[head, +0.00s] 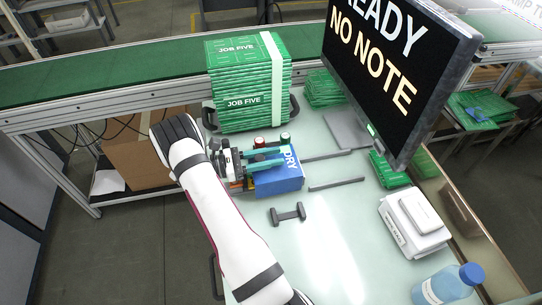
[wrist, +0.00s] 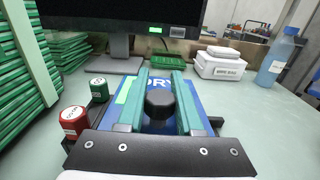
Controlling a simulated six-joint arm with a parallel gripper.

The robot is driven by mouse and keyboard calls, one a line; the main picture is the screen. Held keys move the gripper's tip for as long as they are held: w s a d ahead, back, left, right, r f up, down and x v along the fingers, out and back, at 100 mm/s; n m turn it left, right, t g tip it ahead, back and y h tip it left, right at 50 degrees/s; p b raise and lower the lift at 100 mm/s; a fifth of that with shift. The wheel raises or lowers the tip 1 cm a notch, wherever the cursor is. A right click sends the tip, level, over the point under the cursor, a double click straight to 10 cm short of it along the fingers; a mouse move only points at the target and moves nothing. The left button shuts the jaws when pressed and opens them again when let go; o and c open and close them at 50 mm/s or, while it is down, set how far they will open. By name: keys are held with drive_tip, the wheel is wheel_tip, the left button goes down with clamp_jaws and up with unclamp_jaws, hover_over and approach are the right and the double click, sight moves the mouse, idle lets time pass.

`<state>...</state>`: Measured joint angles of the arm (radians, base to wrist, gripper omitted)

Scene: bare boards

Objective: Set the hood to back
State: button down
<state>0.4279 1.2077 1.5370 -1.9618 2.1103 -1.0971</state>
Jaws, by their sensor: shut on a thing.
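My gripper (head: 264,158) is over the blue box (head: 280,183) on the pale bench top. In the wrist view, its two green fingers (wrist: 160,80) stand on either side of a black knob (wrist: 160,104) and are shut on it. Behind the knob is the blue face of the box (wrist: 205,92), with white letters partly covered by the fingers. In the head view the letters end in "DRY". Two dark rails, a rear one (head: 327,156) and a front one (head: 337,184), lie right of the box. I cannot tell which part is the hood.
A red-sided capped jar (wrist: 74,121) and a green one (wrist: 99,90) stand close left of my gripper. Green packs (head: 250,85) are stacked behind. A monitor (head: 390,70), white boxes (head: 415,225) and a blue bottle (head: 445,286) stand right. A dark bar-shaped piece (head: 288,214) lies in front.

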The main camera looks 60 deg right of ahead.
idle(0.8)
drive_tip(key=x, duration=1.7)
drive_tip(key=shift+s+d, duration=0.2)
drive_tip(key=shift+f, duration=0.1)
drive_tip(key=c, duration=0.6)
unclamp_jaws()
drive_tip(key=shift+o, duration=0.2)
drive_tip(key=v, duration=1.6)
